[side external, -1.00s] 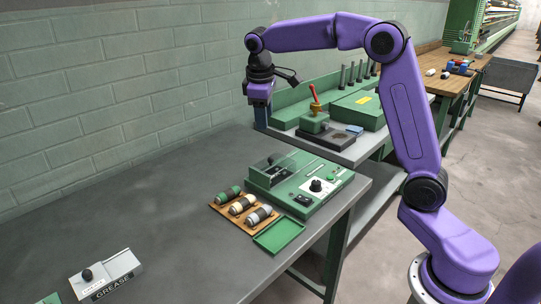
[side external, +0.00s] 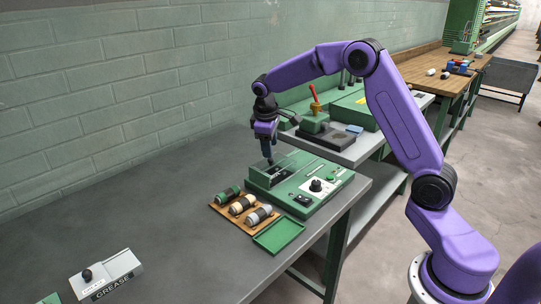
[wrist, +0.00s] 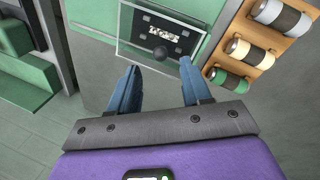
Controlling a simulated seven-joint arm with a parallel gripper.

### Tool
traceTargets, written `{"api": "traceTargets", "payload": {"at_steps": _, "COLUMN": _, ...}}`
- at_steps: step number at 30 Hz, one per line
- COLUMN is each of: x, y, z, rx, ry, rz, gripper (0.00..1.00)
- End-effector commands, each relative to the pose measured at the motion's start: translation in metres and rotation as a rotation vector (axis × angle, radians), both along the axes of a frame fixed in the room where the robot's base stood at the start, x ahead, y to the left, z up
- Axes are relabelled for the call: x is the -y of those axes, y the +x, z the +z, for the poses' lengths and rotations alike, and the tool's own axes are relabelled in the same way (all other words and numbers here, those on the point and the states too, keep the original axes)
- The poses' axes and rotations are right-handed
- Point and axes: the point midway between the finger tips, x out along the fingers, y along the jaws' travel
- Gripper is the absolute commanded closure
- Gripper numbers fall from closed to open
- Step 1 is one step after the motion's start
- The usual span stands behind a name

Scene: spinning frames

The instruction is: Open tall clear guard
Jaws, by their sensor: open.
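The tall clear guard (wrist: 183,62) is a see-through cover over a dark recess on the green machine (side external: 318,187). It looks closed, with a dark round knob (wrist: 160,53) near its edge on my gripper's side. In the side view the guard is at the machine's left end, and my gripper (side external: 269,162) is just above and behind it, pointing down. In the wrist view my gripper (wrist: 158,80) has its two blue fingers apart with nothing between them. The knob lies ahead of the gap between the fingertips. I cannot tell any contact.
A wooden rack (side external: 243,207) with several banded rolls stands beside the machine, and a green tray (side external: 278,236) lies in front. A grey grease box (side external: 107,275) is at the front left. The grey table (side external: 130,215) between is clear. A green brick wall (side external: 110,80) runs behind.

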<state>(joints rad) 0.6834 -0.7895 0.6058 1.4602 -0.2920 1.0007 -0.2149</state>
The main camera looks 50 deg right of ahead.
Motion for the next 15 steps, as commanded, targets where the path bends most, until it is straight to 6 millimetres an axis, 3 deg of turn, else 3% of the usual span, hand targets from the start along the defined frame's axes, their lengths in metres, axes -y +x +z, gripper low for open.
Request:
{"api": "traceTargets", "payload": {"at_steps": 6, "x": 0.008, "y": 0.004, "z": -0.032, "rx": -0.001, "ry": -0.001, "rz": 0.001, "gripper": 0.52}}
{"api": "traceTargets", "payload": {"at_steps": 15, "x": 0.011, "y": 0.006, "z": -0.045, "rx": 0.001, "ry": -0.001, "rz": 0.001, "gripper": 0.52}}
